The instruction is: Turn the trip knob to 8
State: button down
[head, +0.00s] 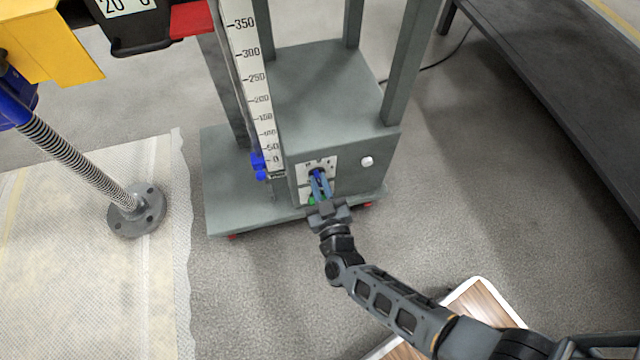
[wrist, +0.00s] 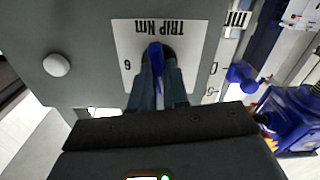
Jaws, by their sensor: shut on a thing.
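The trip knob is a blue knob on a white plate on the front of the grey cabinet (head: 330,110). In the wrist view the knob (wrist: 155,58) shows between my fingers, below the upside-down "TRIP Nm" lettering on its plate (wrist: 185,32). A digit that reads as 6 or an inverted 9 stands to the left of the knob. My gripper (head: 319,182) reaches the panel from the front and is shut on the knob; it also shows in the wrist view (wrist: 160,78). My fingers hide part of the dial, so I cannot tell the pointed value.
A white round button (head: 367,161) sits right of the plate. A vertical scale (head: 258,90) with a blue slider (head: 259,166) stands on the left. A screw jack (head: 80,160) stands further left. A dark bench (head: 570,90) is at the right, with bare floor between.

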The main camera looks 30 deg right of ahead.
jog(key=m+b, duration=0.1)
jog(key=m, duration=0.5)
jog(key=shift+d+f+m+b, duration=0.1)
jog(key=shift+f+m+b, duration=0.05)
jog(key=shift+m+b, duration=0.2)
jog(key=m+b, duration=0.2)
jog(key=m, duration=0.3)
jog(key=shift+d, duration=0.1)
jog(key=shift+m, duration=0.25)
jog(key=c, duration=1.1)
grip_release()
jog(key=shift+s, duration=0.1)
jog(key=shift+p+v, duration=0.95)
jog(key=shift+v, duration=2.9)
